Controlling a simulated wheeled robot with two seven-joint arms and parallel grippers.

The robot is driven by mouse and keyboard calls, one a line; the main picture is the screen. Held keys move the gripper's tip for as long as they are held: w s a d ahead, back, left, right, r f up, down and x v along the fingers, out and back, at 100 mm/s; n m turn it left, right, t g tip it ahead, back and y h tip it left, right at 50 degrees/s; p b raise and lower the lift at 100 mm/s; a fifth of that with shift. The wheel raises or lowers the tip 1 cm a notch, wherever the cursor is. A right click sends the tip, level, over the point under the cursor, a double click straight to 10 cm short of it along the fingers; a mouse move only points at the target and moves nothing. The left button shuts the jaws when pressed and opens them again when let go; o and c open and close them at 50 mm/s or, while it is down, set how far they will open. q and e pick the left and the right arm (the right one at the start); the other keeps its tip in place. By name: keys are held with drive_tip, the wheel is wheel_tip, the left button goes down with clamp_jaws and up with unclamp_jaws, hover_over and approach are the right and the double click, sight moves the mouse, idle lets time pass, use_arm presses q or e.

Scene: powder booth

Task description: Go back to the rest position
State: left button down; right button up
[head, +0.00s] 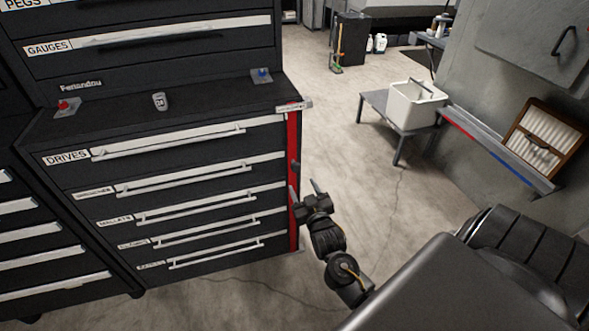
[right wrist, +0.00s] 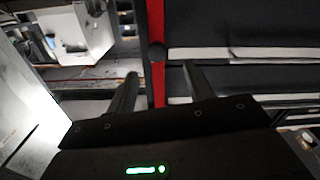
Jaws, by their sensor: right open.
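My right gripper (head: 306,191) is in front of the lower right side of the black tool cabinet (head: 75,185), near its red corner strip (head: 293,180). Its two fingers are spread with nothing between them. In the right wrist view the open fingers (right wrist: 155,85) point toward the red strip (right wrist: 157,40) and the cabinet's drawer handles. I cannot tell whether a finger touches the cabinet. My left gripper is not in view.
The cabinet's drawers are shut; its top holds a small badge-like item (head: 160,101), a red piece (head: 66,107) and a blue piece (head: 262,76). A white bin (head: 415,105) stands on a low grey bench (head: 375,108). A pleated filter (head: 545,140) leans right. Open floor lies between.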

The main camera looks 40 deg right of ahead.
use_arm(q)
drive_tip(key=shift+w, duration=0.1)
